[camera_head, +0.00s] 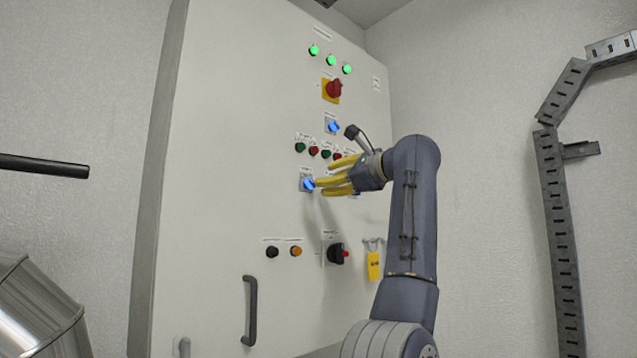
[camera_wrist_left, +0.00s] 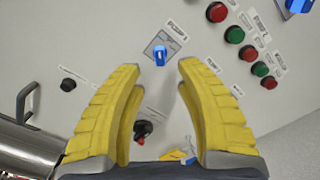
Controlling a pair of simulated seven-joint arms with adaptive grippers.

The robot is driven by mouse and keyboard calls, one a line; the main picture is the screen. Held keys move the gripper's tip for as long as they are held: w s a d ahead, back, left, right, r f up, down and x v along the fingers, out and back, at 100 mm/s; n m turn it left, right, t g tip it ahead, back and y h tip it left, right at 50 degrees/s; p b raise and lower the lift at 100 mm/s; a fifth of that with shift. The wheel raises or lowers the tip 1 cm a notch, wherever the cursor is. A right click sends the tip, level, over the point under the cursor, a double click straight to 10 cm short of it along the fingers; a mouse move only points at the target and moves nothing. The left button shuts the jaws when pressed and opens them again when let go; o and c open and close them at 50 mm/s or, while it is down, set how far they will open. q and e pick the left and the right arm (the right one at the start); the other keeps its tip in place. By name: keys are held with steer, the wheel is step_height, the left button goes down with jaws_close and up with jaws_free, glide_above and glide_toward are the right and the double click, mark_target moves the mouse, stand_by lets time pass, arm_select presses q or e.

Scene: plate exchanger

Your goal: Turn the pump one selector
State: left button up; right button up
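A blue selector knob (camera_head: 309,184) on a square plate sits on the cabinet front, left of my left gripper (camera_head: 326,177). In the left wrist view the same knob (camera_wrist_left: 160,54) lies ahead of and between the two yellow fingers (camera_wrist_left: 160,80), which are spread with a wide gap and hold nothing. A second blue selector is mostly hidden behind the gripper in the head view. My right gripper is in neither view.
Another blue selector (camera_head: 332,126) is higher up, below a red rotary switch (camera_head: 333,89) on yellow. Red and green buttons (camera_head: 313,151) are just above the fingers. A red-black switch (camera_head: 337,254), yellow tag (camera_head: 374,266) and door handle (camera_head: 250,310) are lower.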

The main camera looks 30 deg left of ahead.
arm_select(q)
steer(key=shift+v, duration=2.1)
